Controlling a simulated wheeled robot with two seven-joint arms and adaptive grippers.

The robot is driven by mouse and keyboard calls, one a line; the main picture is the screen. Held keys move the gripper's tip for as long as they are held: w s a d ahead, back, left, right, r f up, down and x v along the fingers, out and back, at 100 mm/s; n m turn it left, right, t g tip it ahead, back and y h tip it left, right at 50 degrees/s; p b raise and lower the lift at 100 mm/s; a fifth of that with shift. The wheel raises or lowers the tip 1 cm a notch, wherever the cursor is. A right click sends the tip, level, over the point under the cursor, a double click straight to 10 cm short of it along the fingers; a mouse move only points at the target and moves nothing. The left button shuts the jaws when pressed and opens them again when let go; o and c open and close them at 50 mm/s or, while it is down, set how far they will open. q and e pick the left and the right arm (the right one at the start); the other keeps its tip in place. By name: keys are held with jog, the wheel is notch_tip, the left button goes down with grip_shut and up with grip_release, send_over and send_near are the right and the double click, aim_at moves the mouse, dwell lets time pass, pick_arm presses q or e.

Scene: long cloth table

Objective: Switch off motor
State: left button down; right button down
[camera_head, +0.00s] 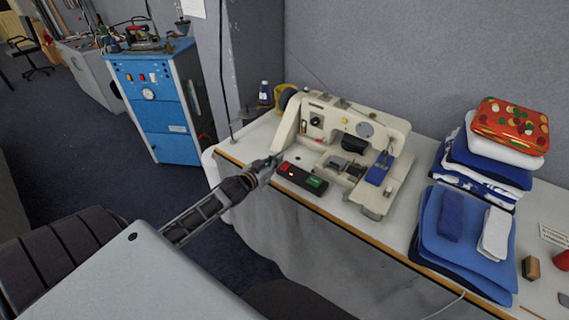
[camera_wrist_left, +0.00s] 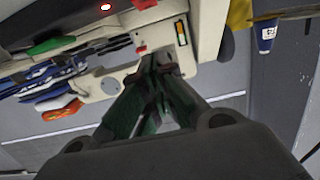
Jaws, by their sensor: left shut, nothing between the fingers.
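A black switch box (camera_head: 303,178) with a red button (camera_head: 287,169) at its left end and a green button (camera_head: 315,181) at its right end lies at the table's front edge, in front of a cream sewing machine (camera_head: 345,128). My right gripper is not in view.
Folded cloths (camera_head: 467,225) and a red patterned cushion (camera_head: 510,122) are stacked to the right on the table. A blue cabinet (camera_head: 160,105) stands on the floor at the left.

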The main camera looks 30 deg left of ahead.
aim_at(285, 168)
pick_arm(q)
jog(key=shift+w+d+f, duration=0.1)
jog(key=shift+w, duration=0.9)
jog(key=shift+w+d+f, duration=0.1)
jog(key=shift+w, duration=0.85)
jog(key=shift+w+f, duration=0.15)
jog(key=shift+f, duration=0.85)
jog(key=shift+w+f, duration=0.15)
jog(key=shift+f, duration=0.85)
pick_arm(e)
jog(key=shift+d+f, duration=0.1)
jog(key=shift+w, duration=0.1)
pick_arm(q)
jog(key=shift+w+p, duration=0.1)
jog(key=shift+p, duration=0.4)
jog(key=shift+f+g+p, duration=0.1)
jog(key=shift+g+p, duration=0.3)
jog(key=shift+p, duration=0.05)
jog(key=shift+f, duration=0.2)
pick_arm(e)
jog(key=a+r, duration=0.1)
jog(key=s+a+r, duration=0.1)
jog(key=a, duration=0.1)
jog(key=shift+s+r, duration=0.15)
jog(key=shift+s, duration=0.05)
pick_arm(q)
jog(key=shift+w+r, duration=0.1)
